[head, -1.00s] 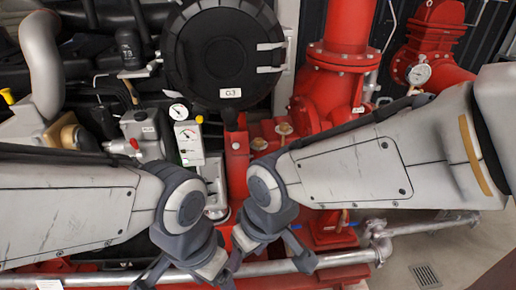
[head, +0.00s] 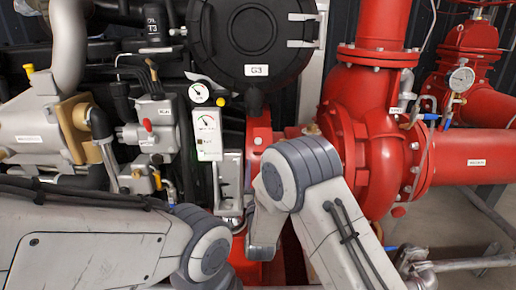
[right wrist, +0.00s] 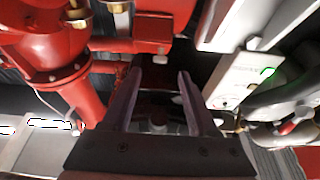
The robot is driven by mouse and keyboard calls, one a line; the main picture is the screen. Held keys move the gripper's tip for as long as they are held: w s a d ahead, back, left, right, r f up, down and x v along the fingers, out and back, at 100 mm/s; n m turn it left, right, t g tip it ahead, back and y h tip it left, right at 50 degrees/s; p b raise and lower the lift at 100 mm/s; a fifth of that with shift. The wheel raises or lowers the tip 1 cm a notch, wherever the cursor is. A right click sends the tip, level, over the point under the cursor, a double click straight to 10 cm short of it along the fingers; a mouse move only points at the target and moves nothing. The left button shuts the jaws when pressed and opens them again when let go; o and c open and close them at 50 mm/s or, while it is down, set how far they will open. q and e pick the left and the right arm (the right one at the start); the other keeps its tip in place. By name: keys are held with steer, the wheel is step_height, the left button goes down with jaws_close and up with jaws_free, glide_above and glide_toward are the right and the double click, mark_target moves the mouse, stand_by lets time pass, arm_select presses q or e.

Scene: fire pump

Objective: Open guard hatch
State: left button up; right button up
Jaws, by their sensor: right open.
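A round black hatch (head: 255,35) labelled G3 is at the top of the head view, its upper edge cut off. It lies flat in its ring, with silver hinge-like brackets (head: 303,17) on its right side. My right gripper (right wrist: 158,82) is open in the right wrist view, with nothing between its fingers. In the head view my right forearm and wrist are below the hatch, apart from it. The hatch is not recognisable in the right wrist view. My left arm reaches in at lower left, with its gripper out of the frame.
A white gauge box (head: 207,135) and a round gauge (head: 199,93) stand left below the hatch. A large red pump housing (head: 380,125) and red pipe (head: 470,171) fill the right. Grey engine parts (head: 35,130) crowd the left. Silver pipework (head: 470,264) runs low at right.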

mark_target(258, 143)
steer(key=x, duration=1)
steer(key=shift+a+r+p, duration=0.1)
steer(key=shift+r+p, duration=0.2)
steer(key=shift+r, duration=0.1)
jaws_close()
steer(key=shift+s, duration=0.1)
stand_by(0.8)
